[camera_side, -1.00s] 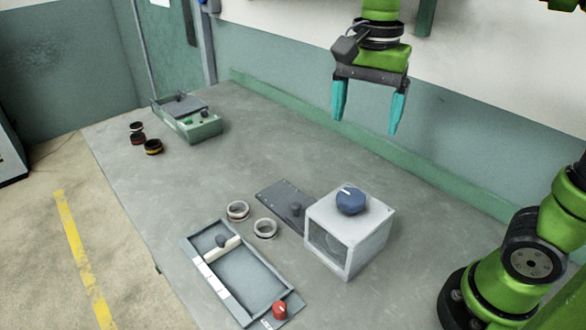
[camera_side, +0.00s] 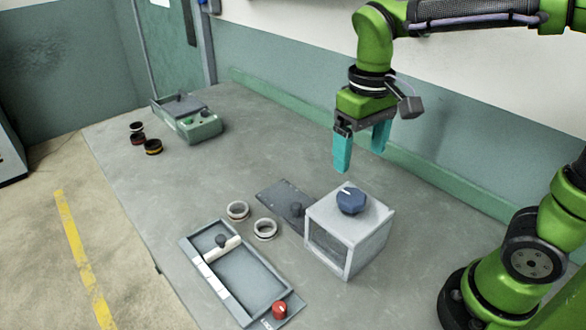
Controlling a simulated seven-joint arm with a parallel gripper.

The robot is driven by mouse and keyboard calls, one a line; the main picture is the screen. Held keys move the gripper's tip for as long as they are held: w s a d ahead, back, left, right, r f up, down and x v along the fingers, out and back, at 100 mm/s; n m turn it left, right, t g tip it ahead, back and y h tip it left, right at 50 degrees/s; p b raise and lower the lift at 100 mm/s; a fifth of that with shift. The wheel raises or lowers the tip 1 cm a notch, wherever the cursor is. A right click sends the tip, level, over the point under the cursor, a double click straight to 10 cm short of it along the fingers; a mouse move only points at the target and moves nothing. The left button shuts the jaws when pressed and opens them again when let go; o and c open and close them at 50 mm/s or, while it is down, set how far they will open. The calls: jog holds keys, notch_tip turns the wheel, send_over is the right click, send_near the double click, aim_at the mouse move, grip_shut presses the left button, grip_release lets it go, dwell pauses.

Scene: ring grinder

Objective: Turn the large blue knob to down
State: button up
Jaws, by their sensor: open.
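The large blue knob (camera_side: 351,200) sits on top of a white box (camera_side: 371,243) with a dark front window, right of the table's middle. A white mark on the knob points toward its upper left. My gripper (camera_side: 361,163) has two teal fingers that point down. It is open and empty, above the knob and a little behind it in the picture, apart from it. The gap between the fingers shows only partly because they are seen at an angle.
A grey tray (camera_side: 276,295) with a white slider bar and a red knob (camera_side: 279,308) lies front left of the box. Two light rings (camera_side: 265,229) and a dark plate (camera_side: 279,199) are beside it. A green box (camera_side: 198,125) and dark rings (camera_side: 153,147) stand far left.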

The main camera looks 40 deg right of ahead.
aim_at(353, 197)
notch_tip(353, 197, down, 10)
jog(key=shift+f, duration=0.1)
dwell(0.4)
jog(key=c, duration=1.1)
jog(key=shift+o, duration=0.2)
jog(key=shift+m, duration=0.3)
jog(key=o, duration=1.1)
jog(key=shift+c, duration=0.2)
notch_tip(353, 197, up, 17)
